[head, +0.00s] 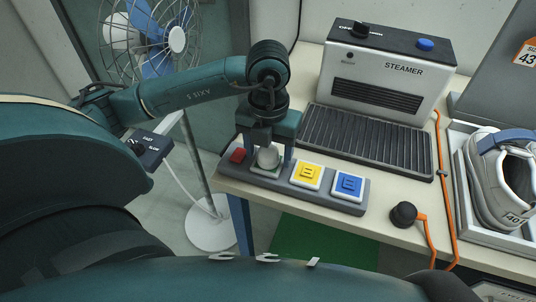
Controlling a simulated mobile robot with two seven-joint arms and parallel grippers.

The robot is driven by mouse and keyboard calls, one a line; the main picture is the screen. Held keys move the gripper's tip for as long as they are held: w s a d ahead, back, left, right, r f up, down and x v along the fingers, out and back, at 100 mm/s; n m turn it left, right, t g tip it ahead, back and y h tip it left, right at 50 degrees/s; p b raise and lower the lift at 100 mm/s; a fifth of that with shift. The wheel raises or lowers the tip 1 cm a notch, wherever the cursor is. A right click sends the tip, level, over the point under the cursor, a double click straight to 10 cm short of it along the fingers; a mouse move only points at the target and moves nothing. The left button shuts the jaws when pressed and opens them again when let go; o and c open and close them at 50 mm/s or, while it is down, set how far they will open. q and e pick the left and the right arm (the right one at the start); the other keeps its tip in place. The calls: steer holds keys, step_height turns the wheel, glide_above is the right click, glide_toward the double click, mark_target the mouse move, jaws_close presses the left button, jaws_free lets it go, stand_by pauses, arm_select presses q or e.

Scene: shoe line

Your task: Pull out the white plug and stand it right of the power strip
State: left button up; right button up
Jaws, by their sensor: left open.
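The power strip (332,200) lies along the front left edge of the table. It has a red switch (237,156) at its left end, then a green-edged socket, a yellow socket (307,175) and a blue socket (348,184). The white plug (268,158) stands upright at the green-edged socket. My left gripper (269,156) is above it, pointing down, with its open fingers on either side of the plug. I cannot tell whether the fingers touch it. My right gripper is not in view.
A steamer (388,75) with a ribbed plate stands behind the strip. A black knob-like piece (404,214) with an orange cable sits on the table right of the strip, with bare tabletop between. A shoe (500,175) lies in a tray at the right. A fan (150,45) stands at the left.

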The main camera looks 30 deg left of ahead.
arm_select(q)
steer(key=shift+c, duration=0.5)
steer(key=c, duration=1.2)
steer(key=shift+r, duration=0.1)
steer(key=shift+r, duration=0.1)
steer(key=shift+r+p, duration=1.95)
steer(key=shift+r, duration=0.9)
